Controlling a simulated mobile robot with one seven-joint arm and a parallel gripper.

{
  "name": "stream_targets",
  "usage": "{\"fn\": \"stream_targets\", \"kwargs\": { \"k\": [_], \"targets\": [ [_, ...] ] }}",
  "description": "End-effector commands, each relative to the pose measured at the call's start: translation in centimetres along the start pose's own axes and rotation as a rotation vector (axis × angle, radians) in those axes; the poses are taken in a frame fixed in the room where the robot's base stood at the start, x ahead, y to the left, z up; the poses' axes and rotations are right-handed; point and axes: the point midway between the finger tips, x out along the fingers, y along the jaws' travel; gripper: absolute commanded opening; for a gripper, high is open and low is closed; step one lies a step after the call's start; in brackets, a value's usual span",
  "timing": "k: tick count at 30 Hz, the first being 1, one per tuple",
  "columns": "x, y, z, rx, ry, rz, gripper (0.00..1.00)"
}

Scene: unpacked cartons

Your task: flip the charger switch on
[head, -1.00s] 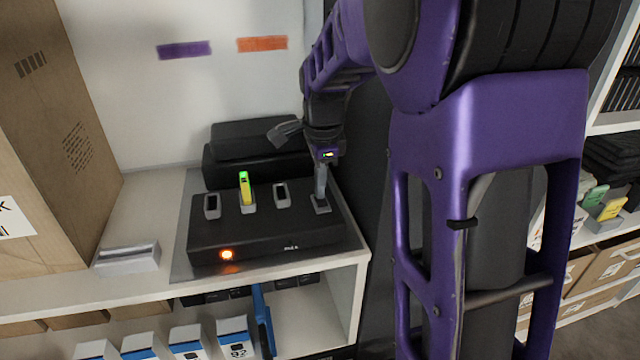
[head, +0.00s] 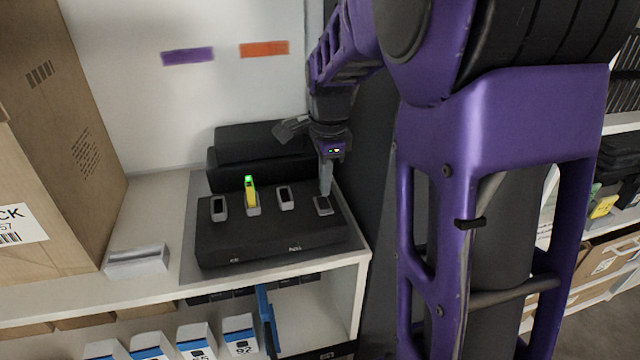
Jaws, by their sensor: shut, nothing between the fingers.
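The charger (head: 272,243) is a black box on a dark mat on the white shelf. Several grey-rimmed bays line its top. A yellow device (head: 251,192) with a green-lit top stands upright in the second bay from the left. The rightmost grey-rimmed piece (head: 323,207) lies flatter; I cannot tell whether it is a bay or the switch. My gripper (head: 326,190) points down just behind it, shut and empty; I cannot tell whether the fingertips touch it. No orange light shows on the charger's front.
Black boxes (head: 250,172) are stacked behind the charger. A grey-white block (head: 138,260) lies to the left, beside a tall cardboard carton (head: 70,150). White boxes (head: 190,342) stand on the shelf below. A dark panel bounds the right side.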

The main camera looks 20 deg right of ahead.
Motion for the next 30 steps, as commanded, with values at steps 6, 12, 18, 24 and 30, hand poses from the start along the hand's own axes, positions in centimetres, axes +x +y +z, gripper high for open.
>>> {"fn": "stream_targets", "kwargs": {
  "k": [6, 12, 18, 24, 30],
  "targets": [
    [-4.9, -0.3, -0.6, 0.0, 0.0, -0.004, 0.0],
    [-8.8, -0.2, -0.6, -0.001, 0.001, -0.002, 0.0],
    [-10.8, -0.2, -0.6, -0.001, 0.001, 0.0, 0.0],
    [-11.1, -0.1, -0.6, -0.001, 0.0, 0.002, 0.0],
    [-11.0, -0.2, -0.6, 0.0, 0.0, 0.002, 0.0]
  ]
}}
